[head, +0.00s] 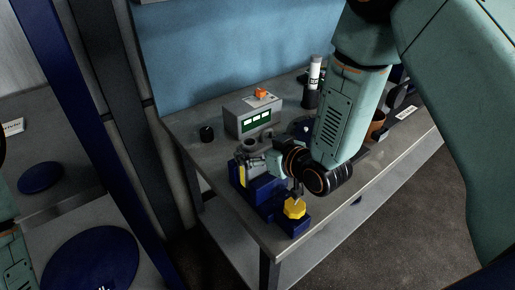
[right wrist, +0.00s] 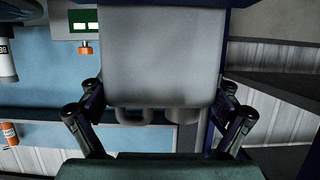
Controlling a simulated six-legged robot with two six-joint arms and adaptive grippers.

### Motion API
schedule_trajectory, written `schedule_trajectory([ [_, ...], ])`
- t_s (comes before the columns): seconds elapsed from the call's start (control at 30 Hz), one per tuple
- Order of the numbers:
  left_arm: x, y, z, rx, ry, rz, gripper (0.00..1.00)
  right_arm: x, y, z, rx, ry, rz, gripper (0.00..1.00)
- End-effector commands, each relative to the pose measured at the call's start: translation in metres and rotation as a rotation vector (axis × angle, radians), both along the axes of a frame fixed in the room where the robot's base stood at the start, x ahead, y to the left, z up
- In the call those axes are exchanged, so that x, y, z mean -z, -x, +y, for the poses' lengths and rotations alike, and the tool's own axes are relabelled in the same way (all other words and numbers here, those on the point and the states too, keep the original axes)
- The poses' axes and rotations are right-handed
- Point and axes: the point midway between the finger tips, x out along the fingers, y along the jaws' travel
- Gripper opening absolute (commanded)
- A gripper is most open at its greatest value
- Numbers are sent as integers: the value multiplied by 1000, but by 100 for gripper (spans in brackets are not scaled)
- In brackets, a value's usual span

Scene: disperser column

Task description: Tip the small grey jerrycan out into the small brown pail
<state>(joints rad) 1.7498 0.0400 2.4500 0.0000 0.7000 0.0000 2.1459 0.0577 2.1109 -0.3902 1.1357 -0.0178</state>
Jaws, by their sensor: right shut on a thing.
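My right gripper (right wrist: 160,118) is shut on the small grey jerrycan (right wrist: 160,55), whose broad plain grey face fills the middle of the right wrist view. Its rounded handle and neck show at the lower edge of that face. In the head view the right gripper (head: 256,164) is low over the near left part of the bench, and it mostly hides the jerrycan. I cannot tell its tilt there. The small brown pail (head: 377,125) stands on the bench to the right, partly behind my right arm and well apart from the gripper. My left gripper does not show.
Behind are a grey box with a green display (head: 257,121), a small black knob (head: 207,133) and a white bottle (head: 315,72). The grey bench (head: 330,195) has bare room at its front.

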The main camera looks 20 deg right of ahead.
Motion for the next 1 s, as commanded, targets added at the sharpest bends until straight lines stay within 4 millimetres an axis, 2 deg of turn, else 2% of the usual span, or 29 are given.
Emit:
schedule_trajectory([
  [0.03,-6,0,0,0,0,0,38,-7,-1,0,0,-1,-3,33],
  [1.0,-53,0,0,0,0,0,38,-64,0,0,0,-1,-2,33],
])
